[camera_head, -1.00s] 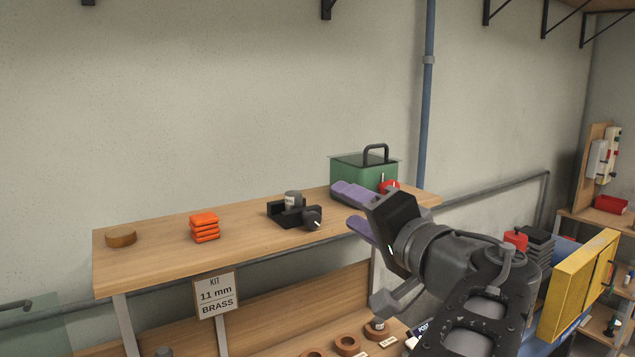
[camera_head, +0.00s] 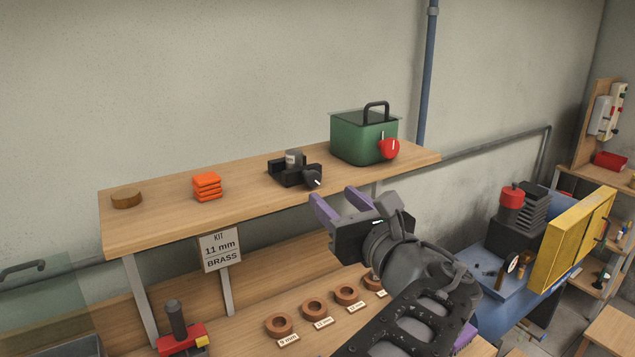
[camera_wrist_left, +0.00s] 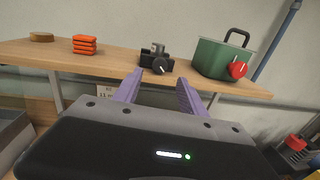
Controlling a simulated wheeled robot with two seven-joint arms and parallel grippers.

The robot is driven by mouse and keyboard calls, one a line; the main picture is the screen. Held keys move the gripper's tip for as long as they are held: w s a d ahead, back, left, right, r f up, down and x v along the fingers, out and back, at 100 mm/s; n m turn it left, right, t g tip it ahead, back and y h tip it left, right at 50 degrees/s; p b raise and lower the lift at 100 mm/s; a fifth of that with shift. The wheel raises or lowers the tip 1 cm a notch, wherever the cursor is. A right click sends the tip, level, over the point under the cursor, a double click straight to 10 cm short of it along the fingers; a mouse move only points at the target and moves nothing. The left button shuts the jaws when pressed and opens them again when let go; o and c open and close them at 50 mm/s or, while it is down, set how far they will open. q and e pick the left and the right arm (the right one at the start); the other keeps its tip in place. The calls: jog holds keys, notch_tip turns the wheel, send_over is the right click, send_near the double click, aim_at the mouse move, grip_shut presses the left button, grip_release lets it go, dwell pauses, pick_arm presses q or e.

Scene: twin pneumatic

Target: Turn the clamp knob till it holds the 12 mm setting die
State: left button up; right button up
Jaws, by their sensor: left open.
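The black clamp (camera_head: 287,173) sits on the upper wooden shelf, with a grey cylindrical die (camera_head: 293,158) standing in it. Its label is too small to read. The clamp knob (camera_head: 313,179), black with a white mark, faces the front right side of the clamp. In the left wrist view the clamp knob (camera_wrist_left: 161,66) shows ahead, between and beyond the fingertips. My left gripper (camera_head: 335,201) is open and empty, its purple fingers below and in front of the shelf edge, apart from the knob. It also shows in the left wrist view (camera_wrist_left: 158,88). My right gripper is out of view.
A green box (camera_head: 359,142) with a red knob (camera_head: 388,149) stands right of the clamp. Orange blocks (camera_head: 207,187) and a round brown piece (camera_head: 127,199) lie left on the shelf (camera_head: 160,220). A sign reads "KIT 11 mm BRASS" (camera_head: 221,249). Brown rings (camera_head: 313,307) lie below.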

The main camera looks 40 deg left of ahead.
aim_at(315, 180)
pick_arm(q)
jog(key=shift+a, duration=0.1)
jog(key=p+x, duration=0.1)
jog(key=x, duration=0.5)
jog(key=shift+w+a+p, duration=0.1)
jog(key=shift+a+p, duration=0.2)
jog(key=shift+p, duration=0.05)
jog(key=shift+w+a, duration=0.25)
jog(key=shift+a, duration=0.2)
grip_shut()
